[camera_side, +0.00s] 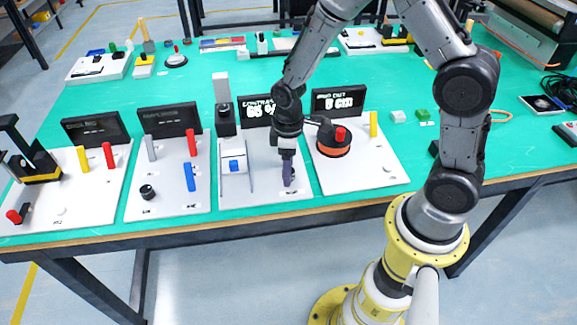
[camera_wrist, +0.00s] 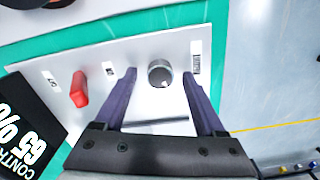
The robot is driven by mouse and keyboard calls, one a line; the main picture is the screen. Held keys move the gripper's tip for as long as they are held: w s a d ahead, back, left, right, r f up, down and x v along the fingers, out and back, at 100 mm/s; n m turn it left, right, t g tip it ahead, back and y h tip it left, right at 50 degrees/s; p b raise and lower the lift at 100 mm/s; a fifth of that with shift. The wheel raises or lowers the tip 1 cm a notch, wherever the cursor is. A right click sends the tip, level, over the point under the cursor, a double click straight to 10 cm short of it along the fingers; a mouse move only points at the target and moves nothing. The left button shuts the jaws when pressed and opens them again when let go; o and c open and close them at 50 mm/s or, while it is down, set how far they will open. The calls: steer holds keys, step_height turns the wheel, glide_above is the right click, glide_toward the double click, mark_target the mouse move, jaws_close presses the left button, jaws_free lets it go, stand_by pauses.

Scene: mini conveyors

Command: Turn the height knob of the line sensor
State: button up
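A round dark knob with a grey top (camera_wrist: 159,73) stands on a white panel (camera_wrist: 130,52) in the wrist view. My gripper (camera_wrist: 159,77) is open, with one purple-grey finger on each side of the knob and a visible gap to both. In the side view my gripper (camera_side: 287,181) points down at the front right of the panel with the contrast display, and it hides the knob. A tall black and grey post (camera_side: 224,118), perhaps the line sensor, stands at that panel's back left. The knob's label is too small to read.
A red lever (camera_wrist: 79,89) stands left of the knob in the wrist view. The contrast display (camera_wrist: 22,127) reads 65 %. In the side view, a white slide with a blue block (camera_side: 235,165) lies left of my gripper, and an orange-black turntable (camera_side: 333,145) stands to the right.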

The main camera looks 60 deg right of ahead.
steer(key=shift+r, duration=0.1)
step_height(320, 180, up, 14)
steer(key=shift+f, duration=0.2)
stand_by(0.4)
step_height(320, 180, up, 6)
steer(key=t, duration=0.2)
glide_above(293, 172)
steer(key=s+r+t, duration=0.1)
steer(key=s+r, duration=0.3)
steer(key=s+m+t, duration=0.2)
steer(key=s+m, duration=0.4)
steer(key=s, duration=0.6)
steer(key=shift+s+d+r+t, duration=0.15)
steer(key=shift+s+d+t, duration=0.15)
steer(key=shift+s+d, duration=0.1)
